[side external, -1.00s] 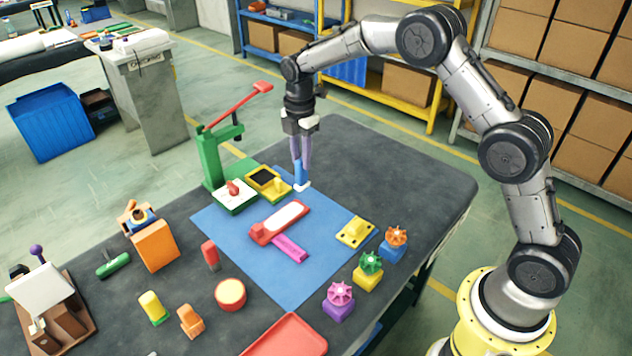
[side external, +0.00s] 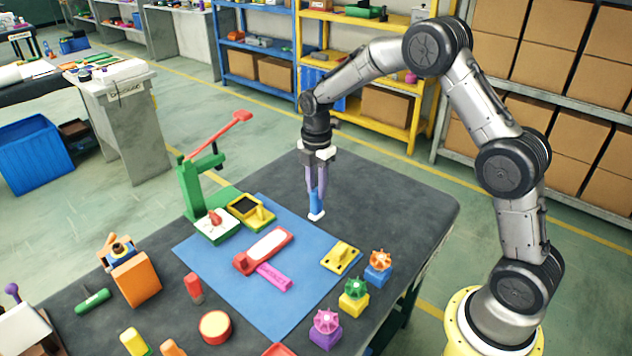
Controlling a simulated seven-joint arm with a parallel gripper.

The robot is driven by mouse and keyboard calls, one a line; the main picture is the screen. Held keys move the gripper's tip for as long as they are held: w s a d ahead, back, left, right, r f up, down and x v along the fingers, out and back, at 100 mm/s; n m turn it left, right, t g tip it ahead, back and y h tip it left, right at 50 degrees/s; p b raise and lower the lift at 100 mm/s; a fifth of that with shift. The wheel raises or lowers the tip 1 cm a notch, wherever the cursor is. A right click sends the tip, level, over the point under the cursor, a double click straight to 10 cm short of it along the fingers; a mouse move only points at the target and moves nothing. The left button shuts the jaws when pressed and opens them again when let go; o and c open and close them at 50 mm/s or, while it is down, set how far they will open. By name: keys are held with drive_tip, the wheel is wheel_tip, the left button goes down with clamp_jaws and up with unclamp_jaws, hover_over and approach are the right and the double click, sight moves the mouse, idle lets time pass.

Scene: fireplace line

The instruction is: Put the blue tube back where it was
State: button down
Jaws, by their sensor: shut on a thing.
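The blue tube (side external: 316,203) has a white lower end and hangs upright between the fingers of my gripper (side external: 317,190), which is shut on it. In the picture the tube's lower end lies just outside the far right edge of the blue mat (side external: 310,292), over the dark table top. I cannot tell whether it touches the table or is held slightly above it. To its left are a yellow block with a black top (side external: 246,208) and a green press (side external: 192,190) with a red lever.
On the mat are a red holder with a white top (side external: 268,247) and a yellow plate (side external: 340,257). Knobbed blocks (side external: 354,294) line the right edge. The dark table right of the tube is clear (side external: 400,200).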

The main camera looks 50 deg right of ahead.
sight(316, 208)
drive_tip(key=shift+f, duration=2.95)
drive_tip(key=shift+f, duration=0.65)
drive_tip(key=c, duration=1)
unclamp_jaws()
drive_tip(key=shift+o, duration=0.4)
drive_tip(key=o, duration=0.5)
drive_tip(key=c, duration=0.3)
drive_tip(key=shift+r, duration=0.1)
drive_tip(key=shift+r, duration=2.45)
